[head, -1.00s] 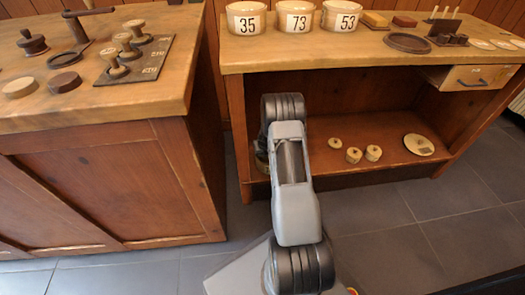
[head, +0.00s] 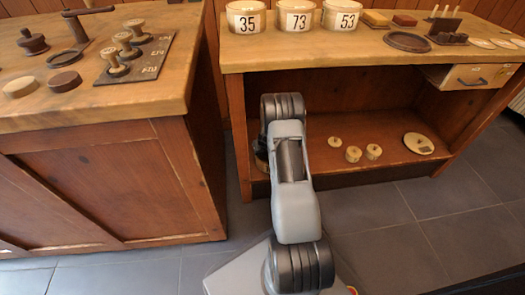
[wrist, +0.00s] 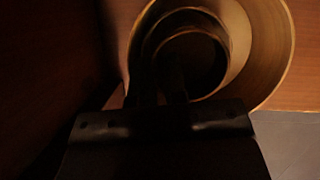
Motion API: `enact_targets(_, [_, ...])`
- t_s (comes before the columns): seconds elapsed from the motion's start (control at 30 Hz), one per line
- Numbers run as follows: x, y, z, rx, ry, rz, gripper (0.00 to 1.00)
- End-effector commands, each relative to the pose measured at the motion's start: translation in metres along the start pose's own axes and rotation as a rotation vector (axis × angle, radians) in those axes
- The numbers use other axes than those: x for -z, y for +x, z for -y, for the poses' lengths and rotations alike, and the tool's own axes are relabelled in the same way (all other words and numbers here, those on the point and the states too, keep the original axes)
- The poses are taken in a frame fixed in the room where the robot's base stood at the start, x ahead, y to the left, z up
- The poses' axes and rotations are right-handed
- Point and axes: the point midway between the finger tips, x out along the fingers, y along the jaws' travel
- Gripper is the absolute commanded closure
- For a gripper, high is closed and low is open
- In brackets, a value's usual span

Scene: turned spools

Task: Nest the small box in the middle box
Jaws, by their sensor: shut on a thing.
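In the wrist view, round wooden boxes show one within another in deep shadow. The widest has a pale rim (wrist: 288,45). Inside its outline, to the left, lie two narrower rims close together. The innermost round rim, which looks like the small box (wrist: 226,72), is at my gripper (wrist: 172,88). My gripper's dark fingers are shut on its near wall. The rim just around it looks like the middle box (wrist: 190,10); I cannot tell how deep one sits in the other. In the head view my arm hides the gripper and most of the boxes.
A dark wooden wall stands close on the left in the wrist view. In the head view, the lower shelf (head: 400,175) holds small wooden knobbed pieces (head: 353,154) and a round lid (head: 418,143). The cabinet (head: 110,180) stands left, and numbered tubs (head: 296,17) sit on the bench above.

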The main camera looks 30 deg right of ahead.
Motion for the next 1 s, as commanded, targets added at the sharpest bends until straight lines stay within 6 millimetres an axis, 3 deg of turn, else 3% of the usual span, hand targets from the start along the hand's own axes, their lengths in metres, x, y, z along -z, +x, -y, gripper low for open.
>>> enact_targets(0.13, [0.0001,0.0001,0.0,0.0,0.0,0.0,1.0])
enact_targets(0.17, [0.0001,0.0001,0.0,0.0,0.0,0.0,0.87])
enact_targets(0.47, [0.0003,0.0001,0.0,0.0,-0.001,-0.001,0.58])
enact_targets(0.63, [0.0004,0.0001,-0.0001,0.0,0.0,-0.001,0.57])
enact_targets(0.83, [0.0004,0.0002,-0.0002,0.0,-0.001,-0.001,0.38])
enact_targets(1.0, [0.0004,0.0002,-0.0002,0.0,-0.001,-0.001,0.36])
